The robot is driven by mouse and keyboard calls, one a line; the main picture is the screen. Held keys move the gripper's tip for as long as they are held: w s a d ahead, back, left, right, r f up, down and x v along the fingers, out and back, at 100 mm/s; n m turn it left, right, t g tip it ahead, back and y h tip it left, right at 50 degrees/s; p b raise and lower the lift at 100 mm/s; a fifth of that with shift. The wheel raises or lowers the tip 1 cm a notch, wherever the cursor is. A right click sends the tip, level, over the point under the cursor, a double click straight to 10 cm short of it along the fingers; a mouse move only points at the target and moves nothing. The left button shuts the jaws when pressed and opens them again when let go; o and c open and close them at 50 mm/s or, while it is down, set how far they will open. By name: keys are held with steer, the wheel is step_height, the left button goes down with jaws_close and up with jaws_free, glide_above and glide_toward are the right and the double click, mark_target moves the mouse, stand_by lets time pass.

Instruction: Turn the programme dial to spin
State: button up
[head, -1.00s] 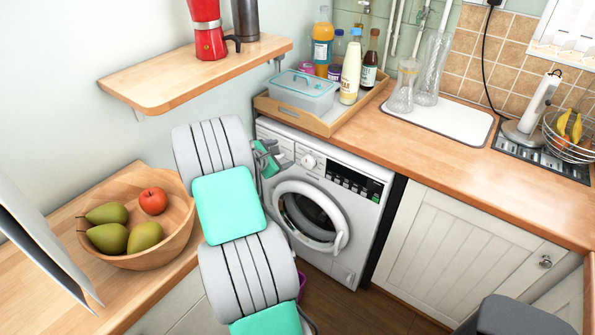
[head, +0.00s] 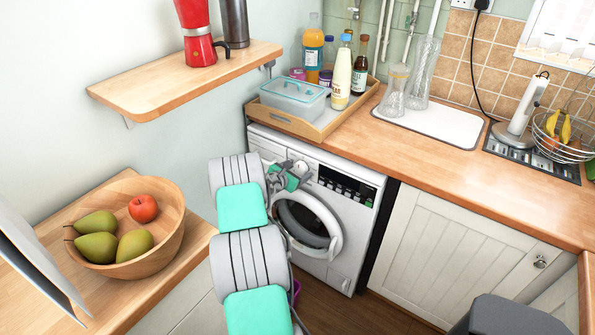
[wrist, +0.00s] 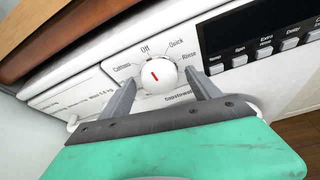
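The white round programme dial (wrist: 158,76) with a red mark is on the washing machine's front panel. The red mark lies roughly in line with Off, tilted slightly left. Around the dial I read Cottons, Off, Quick and Rinse; no spin label is readable, and my fingers cover part of the ring. My gripper (wrist: 160,82) is open, with one finger on each side of the dial; whether they touch it I cannot tell. In the head view my gripper (head: 298,170) is at the panel of the washing machine (head: 345,215) and mostly hides the dial.
A dark display with a row of buttons (head: 345,185) is right of the dial. A wooden tray (head: 270,118) with a box and bottles stands on the worktop (head: 400,135) above. A shelf (head: 180,85) and a fruit bowl (head: 165,255) are on the left.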

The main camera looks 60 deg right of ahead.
steer(key=c, duration=1.4)
steer(key=shift+o, duration=0.2)
